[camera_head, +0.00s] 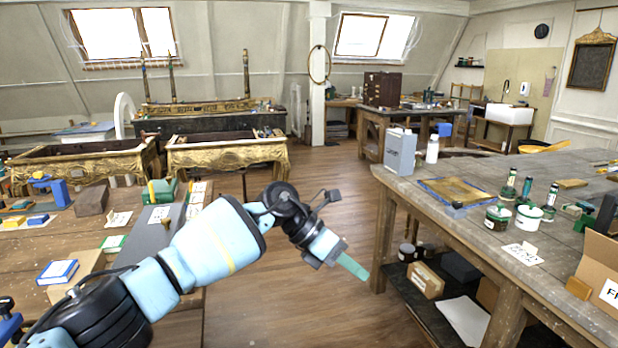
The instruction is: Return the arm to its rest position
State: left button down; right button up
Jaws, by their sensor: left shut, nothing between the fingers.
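My left arm comes in from the lower left and reaches up across the middle of the head view. My left gripper (353,267) is at its end, over the open wooden floor (330,200) between two worktables. Its teal fingers are together and hold nothing. The gripper points down to the right, a little left of the right worktable's near leg, and appears clear of it. My right arm and right gripper are not in view.
The left worktable (40,236) holds boxes, a blue book and cards under my arm. The right worktable (412,190) bears a grey canister (400,153), a white bottle (432,149), jars and an open cardboard box (600,265). Gilt consoles (225,152) stand behind. The aisle floor is clear.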

pick_arm(q)
jog(key=s+d+f+n+t+h, duration=0.35)
jog(key=s+f+n+h, duration=0.3)
jog(key=n+h, duration=0.4)
jog(key=s+a+f+n+t+y, duration=0.3)
jog(key=a+f+n+t+y, duration=0.9)
jog(key=n, duration=1.2)
jog(key=s+a+f+n+g+y, duration=0.4)
jog(key=s+a+f+n, duration=0.9)
jog(key=s+a+f, duration=0.7)
jog(key=s+f+y, duration=0.1)
jog(key=s+y, duration=0.1)
jog(key=s, duration=0.2)
jog(key=shift+s+a+f+y, duration=0.2)
jog(key=shift+a+f+y, duration=0.05)
jog(key=shift+a+y, duration=0.1)
jog(key=shift+n, duration=0.25)
